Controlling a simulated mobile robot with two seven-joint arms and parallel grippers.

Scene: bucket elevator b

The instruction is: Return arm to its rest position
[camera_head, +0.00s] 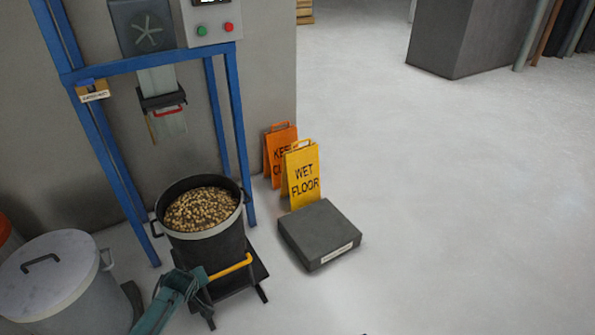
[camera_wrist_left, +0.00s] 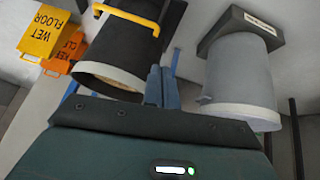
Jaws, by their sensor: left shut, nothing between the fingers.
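My left arm comes in from the bottom left of the head view. Its gripper (camera_head: 203,279) is beside the lower front of the dark bucket (camera_head: 215,256), left of the yellow bar (camera_head: 231,266). In the left wrist view the scene appears upside down, and the two left fingers (camera_wrist_left: 162,88) are together with nothing between them. The bucket (camera_wrist_left: 122,50) and the yellow bar (camera_wrist_left: 125,16) also show there, apart from the fingertips in the picture. The exact gap to the bucket is hard to tell. My right gripper is not in view.
The bucket, full of tan pellets (camera_head: 200,209), stands inside a blue frame (camera_head: 103,150). A lidded grey drum (camera_head: 52,275) stands at left. A yellow wet-floor sign (camera_head: 302,174), an orange sign (camera_head: 279,150) and a dark block (camera_head: 319,236) stand right of the frame. Floor farther right is clear.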

